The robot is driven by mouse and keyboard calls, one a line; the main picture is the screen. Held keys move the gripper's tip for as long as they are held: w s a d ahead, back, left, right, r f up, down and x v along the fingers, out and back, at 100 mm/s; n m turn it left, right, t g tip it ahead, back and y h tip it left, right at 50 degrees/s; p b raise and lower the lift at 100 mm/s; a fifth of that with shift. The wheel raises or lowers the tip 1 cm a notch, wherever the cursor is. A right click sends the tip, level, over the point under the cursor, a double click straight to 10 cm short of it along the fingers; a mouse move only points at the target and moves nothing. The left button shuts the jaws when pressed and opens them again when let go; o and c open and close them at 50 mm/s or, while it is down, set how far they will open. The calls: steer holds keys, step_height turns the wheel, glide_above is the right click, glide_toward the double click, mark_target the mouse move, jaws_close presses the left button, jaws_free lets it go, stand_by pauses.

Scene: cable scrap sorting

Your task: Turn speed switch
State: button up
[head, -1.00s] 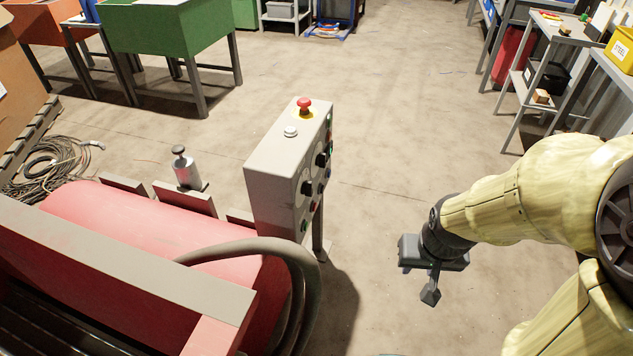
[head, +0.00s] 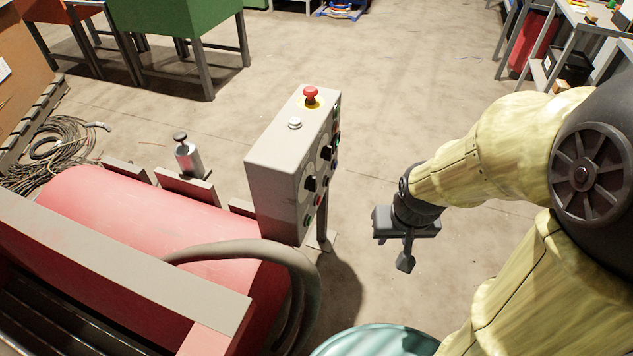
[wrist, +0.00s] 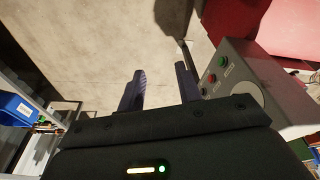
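A grey control box (head: 272,178) stands on a post left of my arm. Its panel faces right and carries two black rotary knobs, an upper one (head: 327,153) and a lower one (head: 310,184), among small coloured buttons. I cannot read which knob is the speed switch. My gripper (head: 405,262) hangs right of the box, clear of it. In the wrist view, my gripper (wrist: 160,78) has its fingers apart with nothing between them. The box (wrist: 275,75) is at the right there, with a green and a red button and part of a round dial plate.
A red emergency button (head: 311,94) and white button (head: 295,123) top the box. A thick hose (head: 240,250) and red drum machine (head: 140,215) lie left. A teal round top (head: 375,341) is at the bottom edge. The floor between box and gripper is clear.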

step_height(320, 180, down, 7)
steer(key=w+a+m+g+y, duration=0.1)
steer(key=a+m+g+y, duration=0.3)
steer(key=m+y, duration=0.6)
steer(key=w+d+m+t+y, duration=0.3)
steer(key=w+m, duration=0.3)
steer(key=w+d+r+m+t+y, duration=0.1)
steer(key=w+d+m+t+y, duration=0.2)
steer(key=w+m+t+y, duration=0.1)
steer(key=shift+w+r+m+t, duration=0.2)
steer(key=shift+w+m+t, duration=0.1)
steer(key=shift+w+m, duration=0.65)
steer(key=shift+s, duration=0.1)
